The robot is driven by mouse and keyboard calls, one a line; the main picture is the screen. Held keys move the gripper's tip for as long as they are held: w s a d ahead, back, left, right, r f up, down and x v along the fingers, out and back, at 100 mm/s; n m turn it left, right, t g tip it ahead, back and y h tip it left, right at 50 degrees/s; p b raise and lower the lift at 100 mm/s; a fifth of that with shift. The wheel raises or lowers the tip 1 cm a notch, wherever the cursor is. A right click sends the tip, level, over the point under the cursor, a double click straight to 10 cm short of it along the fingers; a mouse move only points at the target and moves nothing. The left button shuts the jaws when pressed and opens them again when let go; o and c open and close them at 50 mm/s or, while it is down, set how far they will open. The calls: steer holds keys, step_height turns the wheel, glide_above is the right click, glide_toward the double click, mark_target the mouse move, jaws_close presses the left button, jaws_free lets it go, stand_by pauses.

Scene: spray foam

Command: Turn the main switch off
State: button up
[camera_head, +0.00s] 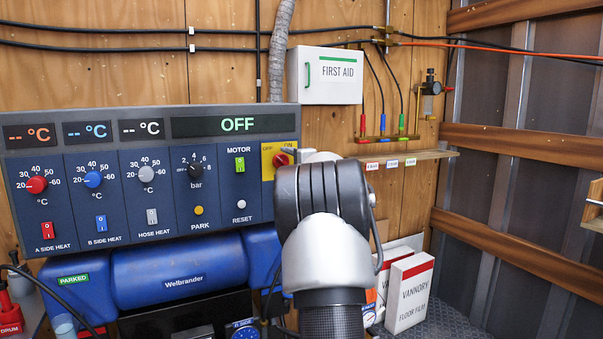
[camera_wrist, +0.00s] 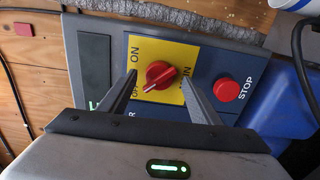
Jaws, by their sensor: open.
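The main switch is a red rotary knob (camera_wrist: 160,75) on a yellow plate (camera_wrist: 178,48) lettered ON, OFF and MAIN, with MAIN partly hidden by a finger. A pale mark on the knob appears to point lower left, toward OFF. The panel's display (camera_head: 237,125) reads OFF in green.
A red STOP button (camera_wrist: 228,89) sits close beside the yellow plate. Other knobs, rockers and small buttons fill the control panel (camera_head: 100,210). A first-aid box (camera_head: 325,75) and a small shelf (camera_head: 410,157) are on the wall nearby. Blue machinery (camera_head: 180,272) lies below the panel.

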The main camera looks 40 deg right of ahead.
steer(key=v, duration=1.5)
steer(key=shift+s, duration=0.3)
steer(key=shift+a+r, duration=0.1)
steer(key=shift+a, duration=0.1)
